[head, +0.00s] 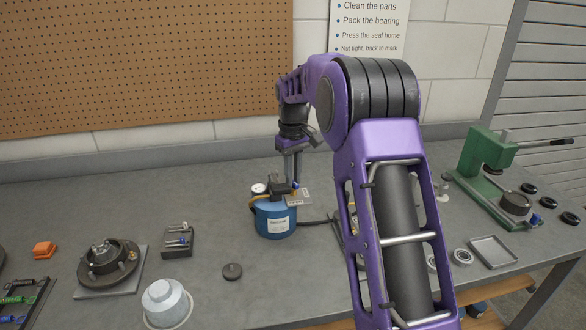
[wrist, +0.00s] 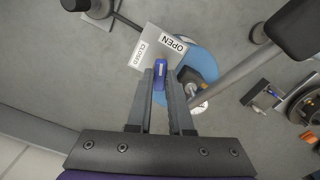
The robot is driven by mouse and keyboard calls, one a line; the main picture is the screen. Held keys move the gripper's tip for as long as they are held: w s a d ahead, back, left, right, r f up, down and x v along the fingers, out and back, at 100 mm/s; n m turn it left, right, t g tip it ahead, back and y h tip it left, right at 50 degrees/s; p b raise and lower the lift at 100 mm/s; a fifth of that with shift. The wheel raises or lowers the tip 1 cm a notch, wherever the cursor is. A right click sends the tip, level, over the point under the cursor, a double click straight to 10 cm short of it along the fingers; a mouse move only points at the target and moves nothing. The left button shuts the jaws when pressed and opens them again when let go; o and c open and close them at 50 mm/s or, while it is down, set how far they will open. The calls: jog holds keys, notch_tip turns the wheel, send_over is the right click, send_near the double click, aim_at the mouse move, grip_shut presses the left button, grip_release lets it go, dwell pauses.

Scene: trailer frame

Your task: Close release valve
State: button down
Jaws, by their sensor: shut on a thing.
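A blue canister (head: 275,222) with a pale label, a round gauge (head: 258,189) and a fitting on top stands on the bench. In the wrist view its blue top (wrist: 205,62) shows partly behind the fingers. A grey plate (wrist: 157,50) on it carries the words OPEN and CLOSED. The release valve's blue handle (wrist: 160,73) lies between my two fingers, at the plate's near edge. My gripper (wrist: 163,85) is shut on this handle. In the head view my gripper (head: 290,182) is at the canister's top; its fingertips are hard to make out there.
A green press (head: 487,165) stands at the right, near a shallow tray (head: 493,252) and several rings. At the left are a hub on a plate (head: 108,265), a small dark block with pins (head: 177,240) and a grey cup (head: 166,303). A hose (head: 315,221) runs right from the canister.

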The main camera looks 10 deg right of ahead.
jog(key=n+p, duration=0.1)
jog(key=n, duration=0.1)
jog(key=shift+r+n+p, duration=0.2)
jog(key=shift+n+p, duration=0.2)
jog(key=n+p, duration=0.1)
jog(key=n, duration=0.2)
jog(key=shift+f+n, duration=0.1)
jog(key=shift+n, duration=0.2)
jog(key=n, duration=0.6)
jog(key=shift+n, duration=0.4)
jog(key=c, duration=0.8)
grip_release()
jog(key=shift+f, duration=0.1)
notch_tip(320, 180, up, 18)
jog(key=shift+f, duration=0.25)
jog(key=shift+w, duration=0.1)
